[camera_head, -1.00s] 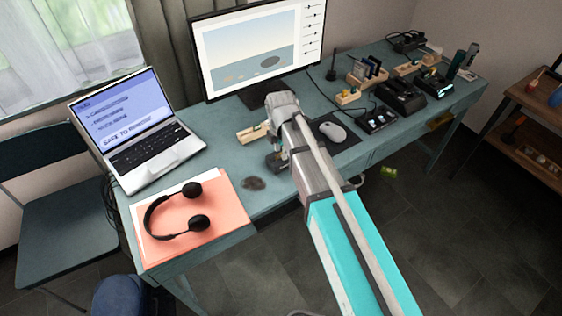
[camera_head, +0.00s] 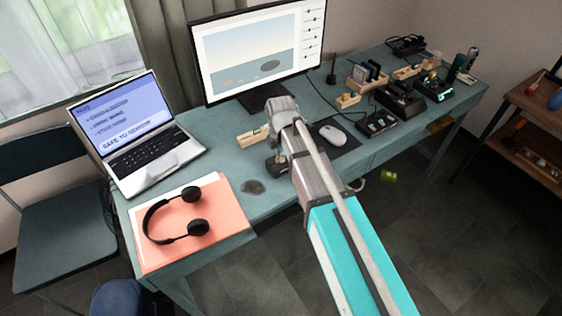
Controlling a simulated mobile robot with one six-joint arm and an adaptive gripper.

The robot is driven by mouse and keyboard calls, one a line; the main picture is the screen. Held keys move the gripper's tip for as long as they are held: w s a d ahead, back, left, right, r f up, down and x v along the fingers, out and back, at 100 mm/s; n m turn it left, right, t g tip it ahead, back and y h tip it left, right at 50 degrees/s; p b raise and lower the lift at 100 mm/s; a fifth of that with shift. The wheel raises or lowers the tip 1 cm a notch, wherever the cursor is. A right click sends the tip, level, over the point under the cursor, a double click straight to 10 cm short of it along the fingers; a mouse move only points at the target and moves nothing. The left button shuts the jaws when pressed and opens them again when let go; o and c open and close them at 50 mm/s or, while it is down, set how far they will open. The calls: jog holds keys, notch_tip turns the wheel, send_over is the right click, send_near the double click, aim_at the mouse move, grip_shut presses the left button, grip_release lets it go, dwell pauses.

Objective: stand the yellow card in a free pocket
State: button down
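My gripper (camera_head: 276,167) is small and dark at the end of my arm, low over the desk left of the mouse. The arm partly hides it, and I cannot tell whether its fingers are open or hold anything. A light wooden block (camera_head: 247,139) lies just up and left of it, partly behind my arm. A wooden rack (camera_head: 356,84) with dark upright cards (camera_head: 374,71) stands at the back right, with a smaller wooden block (camera_head: 346,100) before it. I cannot make out the yellow card for certain, nor which pockets are free.
The teal desk (camera_head: 222,150) also bears a laptop (camera_head: 150,150), a monitor (camera_head: 262,50), headphones (camera_head: 180,215) on an orange folder (camera_head: 232,235), a mouse (camera_head: 331,135) and black devices (camera_head: 400,97). A yellow-green object (camera_head: 388,176) shows low beside the desk's front edge.

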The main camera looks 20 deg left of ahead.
jog(key=shift+r, duration=0.15)
dwell(0.4)
jog(key=shift+r+p, duration=0.95)
jog(key=shift+p, duration=0.15)
jog(key=s+d+r+p, duration=0.8)
jog(key=s+r+p, duration=0.2)
jog(key=s, duration=0.1)
jog(key=shift+s+d+r+p, duration=0.15)
jog(key=shift+r+p, duration=0.25)
